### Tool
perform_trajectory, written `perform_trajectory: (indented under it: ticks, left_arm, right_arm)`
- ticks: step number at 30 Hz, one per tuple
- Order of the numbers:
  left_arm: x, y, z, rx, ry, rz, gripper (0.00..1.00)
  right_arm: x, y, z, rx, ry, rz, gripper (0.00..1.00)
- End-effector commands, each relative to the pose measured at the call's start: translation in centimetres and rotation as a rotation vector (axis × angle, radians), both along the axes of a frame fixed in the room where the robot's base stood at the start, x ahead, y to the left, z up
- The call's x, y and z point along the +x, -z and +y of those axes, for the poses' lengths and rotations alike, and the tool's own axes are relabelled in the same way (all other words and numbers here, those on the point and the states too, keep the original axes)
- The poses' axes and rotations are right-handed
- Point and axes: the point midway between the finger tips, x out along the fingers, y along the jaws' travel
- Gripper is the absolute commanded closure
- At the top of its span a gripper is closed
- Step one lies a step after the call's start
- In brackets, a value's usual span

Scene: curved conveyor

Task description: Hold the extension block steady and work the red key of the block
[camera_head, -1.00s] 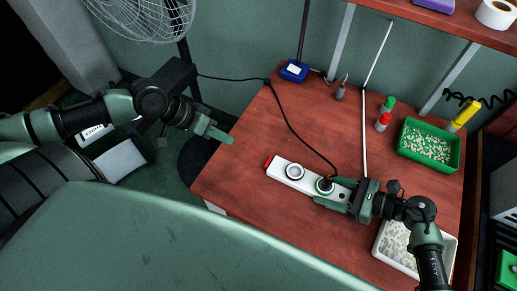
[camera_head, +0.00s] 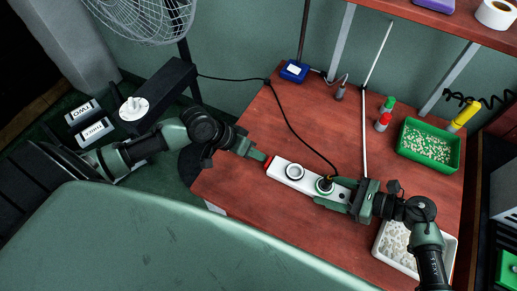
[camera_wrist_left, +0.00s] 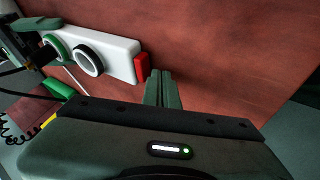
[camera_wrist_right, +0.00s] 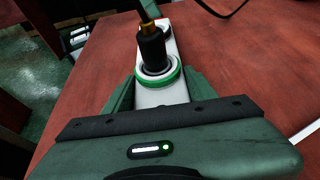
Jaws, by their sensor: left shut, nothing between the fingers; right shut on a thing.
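The white extension block (camera_head: 312,181) lies on the red-brown table with a black plug in its green-ringed socket and one empty socket. Its red key (camera_head: 269,162) is on the left end; it also shows in the left wrist view (camera_wrist_left: 142,67). My left gripper (camera_head: 264,157) is shut and empty, its fingertips right at the red key; whether they touch it I cannot tell. In the left wrist view the closed fingers (camera_wrist_left: 162,77) stand beside the key. My right gripper (camera_head: 337,202) is shut on the block's right part; the right wrist view shows its fingers either side of the block (camera_wrist_right: 166,95).
A black cable runs from the plug across the table. A blue box (camera_head: 294,71), red and green bottles (camera_head: 384,121), a green tray (camera_head: 429,158) and a white tray (camera_head: 391,240) stand around. The table left of the cable is clear.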

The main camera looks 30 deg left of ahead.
Motion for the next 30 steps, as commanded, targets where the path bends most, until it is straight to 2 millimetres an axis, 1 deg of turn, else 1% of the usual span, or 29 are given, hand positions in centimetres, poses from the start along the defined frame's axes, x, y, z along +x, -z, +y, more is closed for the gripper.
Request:
perform_trajectory:
  ticks: [3,13,20,30]
  left_arm:
    - [0.0,0.0,-0.5,0.0,0.0,0.0,1.0]
    - [0.0,0.0,-0.6,0.001,0.0,0.0,1.0]
    - [0.0,-0.1,-2.8,-0.003,0.003,0.0,1.0]
    - [-0.3,-0.1,-3.1,-0.013,0.006,0.002,1.0]
  right_arm:
    - [0.1,-0.1,0.0,0.002,0.001,0.0,1.0]
    - [0.1,-0.1,0.0,0.002,0.001,0.0,1.0]
    - [0.0,-0.1,0.1,0.003,0.0,-0.001,1.0]
    - [-0.1,-0.1,0.4,0.006,-0.004,0.0,1.0]
